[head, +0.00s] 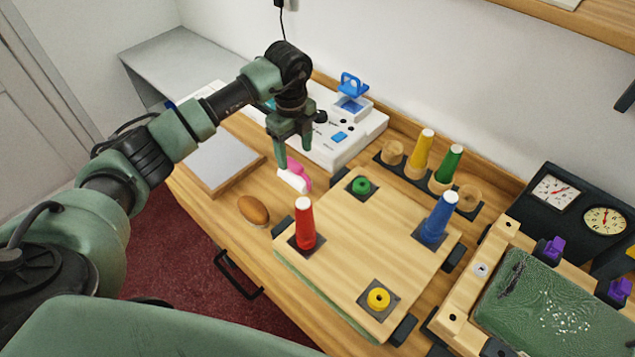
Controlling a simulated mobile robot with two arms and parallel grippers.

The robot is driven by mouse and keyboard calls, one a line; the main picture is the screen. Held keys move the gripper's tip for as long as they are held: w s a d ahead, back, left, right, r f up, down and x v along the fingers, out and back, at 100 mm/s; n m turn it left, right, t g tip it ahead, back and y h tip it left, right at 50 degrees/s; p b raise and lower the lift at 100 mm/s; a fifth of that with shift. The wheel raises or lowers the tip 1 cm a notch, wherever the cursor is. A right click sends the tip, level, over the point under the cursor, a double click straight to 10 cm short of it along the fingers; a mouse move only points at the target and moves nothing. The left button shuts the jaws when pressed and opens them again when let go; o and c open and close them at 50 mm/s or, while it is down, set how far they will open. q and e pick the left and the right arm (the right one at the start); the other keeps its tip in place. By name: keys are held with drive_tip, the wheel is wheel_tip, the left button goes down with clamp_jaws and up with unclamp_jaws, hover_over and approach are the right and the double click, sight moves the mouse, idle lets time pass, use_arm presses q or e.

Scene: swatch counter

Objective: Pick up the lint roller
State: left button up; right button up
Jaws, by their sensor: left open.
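The lint roller (292,181), with a white roll and a pink part, lies on the wooden counter between the grey-topped board and the pegboard. My left gripper (295,159) points down over it with its fingers apart. One fingertip overlaps the near edge of the roller in the picture, and I cannot tell whether it touches. Nothing shows held between the fingers. My right gripper is out of view.
A brown egg-shaped object (253,210) lies close by at the front. A pegboard (345,262) with a red cone (304,224) and a blue cone (439,217) stands to the right. A white machine (352,147) stands behind; a grey-topped board (222,160) lies left.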

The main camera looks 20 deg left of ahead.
sight(290, 162)
use_arm(q)
drive_tip(key=shift+s+a+f+p, duration=0.4)
drive_tip(key=shift+s+a+f, duration=0.1)
drive_tip(key=shift+a+f, duration=0.35)
drive_tip(key=shift+d+f+p, duration=0.15)
drive_tip(key=shift+f+p, duration=0.25)
drive_tip(key=shift+f, duration=0.15)
drive_tip(key=shift+d+f+p, duration=0.15)
drive_tip(key=shift+f+p, duration=0.2)
drive_tip(key=shift+f, duration=0.2)
drive_tip(key=shift+w+d+f+p, duration=0.15)
drive_tip(key=shift+d+f+p, duration=0.2)
drive_tip(key=shift+f, duration=0.3)
wheel_tip(290, 162, down, 2)
drive_tip(key=shift+d, duration=0.1)
drive_tip(key=shift+c, duration=0.3)
clamp_jaws()
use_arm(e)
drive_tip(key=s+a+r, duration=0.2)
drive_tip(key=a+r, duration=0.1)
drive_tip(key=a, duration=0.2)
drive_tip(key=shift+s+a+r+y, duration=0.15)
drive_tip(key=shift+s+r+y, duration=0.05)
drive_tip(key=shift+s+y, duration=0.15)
